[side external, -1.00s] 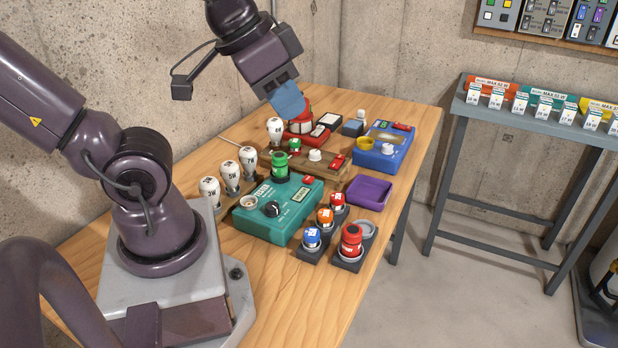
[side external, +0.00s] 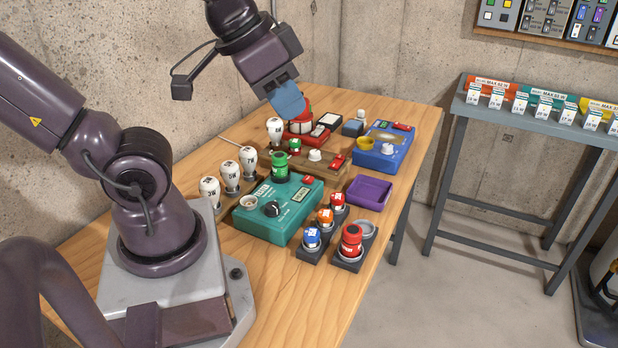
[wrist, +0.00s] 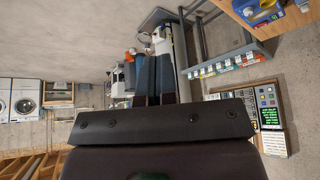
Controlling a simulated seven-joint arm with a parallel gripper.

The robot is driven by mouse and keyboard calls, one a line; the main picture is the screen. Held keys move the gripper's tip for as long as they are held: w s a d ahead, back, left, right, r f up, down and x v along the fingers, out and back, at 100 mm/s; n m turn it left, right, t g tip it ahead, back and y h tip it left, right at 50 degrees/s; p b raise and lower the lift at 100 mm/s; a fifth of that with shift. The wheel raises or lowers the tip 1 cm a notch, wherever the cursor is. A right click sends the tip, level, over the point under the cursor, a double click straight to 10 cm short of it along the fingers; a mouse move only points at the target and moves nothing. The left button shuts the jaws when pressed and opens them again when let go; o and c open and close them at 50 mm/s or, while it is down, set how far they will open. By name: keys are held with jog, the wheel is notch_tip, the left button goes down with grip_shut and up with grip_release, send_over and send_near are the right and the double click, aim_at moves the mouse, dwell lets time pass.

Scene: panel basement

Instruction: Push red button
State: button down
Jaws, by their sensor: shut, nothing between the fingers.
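Several red parts could be the red button, and I cannot tell which one is meant. There is a red button on the teal box (side external: 308,180), a red part on the wooden block (side external: 337,161), and a red part on the blue box (side external: 402,127). A red device (side external: 305,136) stands at the back. My gripper (side external: 295,112) has blue fingers, shut and empty, pointing down in front of or above the red device. I cannot tell if they touch it. In the wrist view the fingers (wrist: 153,75) are side by side; no button lies between them.
Several white bulbs (side external: 248,162) stand left of the teal box. A purple tray (side external: 370,191) lies to the right. Red, orange and blue capped pieces (side external: 325,217) stand in dark holders at the front. A grey rack (side external: 530,125) with tags stands apart at the right.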

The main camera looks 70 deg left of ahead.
dwell(0.4)
jog(key=m+t+y, duration=0.3)
jog(key=m, duration=0.2)
send_over(309, 179)
notch_tip(309, 179, down, 18)
jog(key=shift+f, duration=0.15)
jog(key=shift+f, duration=0.15)
jog(key=shift+f, duration=4.3)
